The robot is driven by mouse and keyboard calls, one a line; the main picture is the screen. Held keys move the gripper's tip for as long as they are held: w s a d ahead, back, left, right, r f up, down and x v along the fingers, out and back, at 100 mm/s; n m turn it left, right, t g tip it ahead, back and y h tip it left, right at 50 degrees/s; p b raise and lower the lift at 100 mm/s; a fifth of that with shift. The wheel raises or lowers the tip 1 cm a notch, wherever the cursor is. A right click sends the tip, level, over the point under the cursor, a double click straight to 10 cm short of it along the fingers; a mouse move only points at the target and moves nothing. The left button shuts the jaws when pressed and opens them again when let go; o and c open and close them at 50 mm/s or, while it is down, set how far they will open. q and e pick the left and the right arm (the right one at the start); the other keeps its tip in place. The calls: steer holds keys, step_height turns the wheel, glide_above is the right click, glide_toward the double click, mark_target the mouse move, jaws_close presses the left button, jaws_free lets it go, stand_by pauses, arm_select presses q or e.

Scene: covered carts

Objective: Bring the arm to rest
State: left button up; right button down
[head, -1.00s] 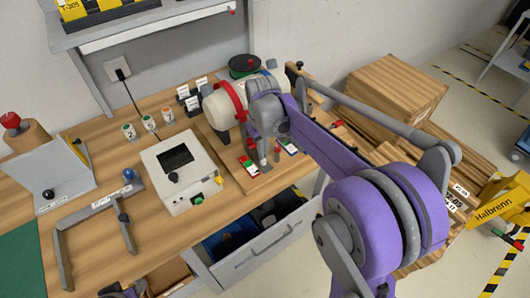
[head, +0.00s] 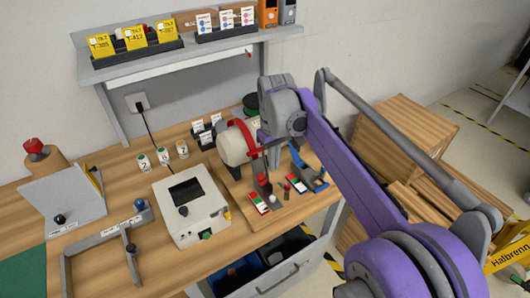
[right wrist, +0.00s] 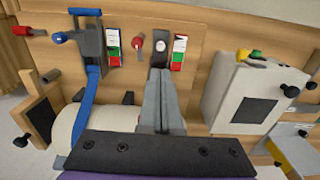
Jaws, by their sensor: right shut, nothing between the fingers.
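My right gripper (head: 272,162) is over the wooden board on the bench, its narrow grey fingers pointing down beside the white cylinder (head: 234,146) with the red band. In the right wrist view my right gripper (right wrist: 160,75) has its fingers together, with nothing held. Its tips are near a red-green-white block (right wrist: 178,52); I cannot tell whether they touch anything. My purple arm reaches in from the lower right of the head view and hides part of the board. My left gripper is not in view.
A blue lever (right wrist: 84,100) and a second red-green-white block (right wrist: 113,47) are close by. A white box with a dark screen (head: 190,205) stands left of the board. An open drawer (head: 285,278) is below, a shelf (head: 180,55) above, and wooden crates (head: 405,135) stand right.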

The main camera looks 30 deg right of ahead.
steer(key=s+a+f+t, duration=0.2)
steer(key=s+a+f, duration=0.1)
steer(key=s, duration=0.3)
steer(key=s+a+f+t, duration=0.1)
steer(key=s+a+f, duration=0.2)
steer(key=s+f, duration=0.2)
steer(key=s+a+f+m+t, duration=0.1)
steer(key=s+a+f+t, duration=0.1)
steer(key=s+a+f, duration=0.2)
steer(key=s, duration=0.3)
steer(key=shift+t, duration=0.3)
steer(key=shift+d, duration=0.1)
stand_by(0.6)
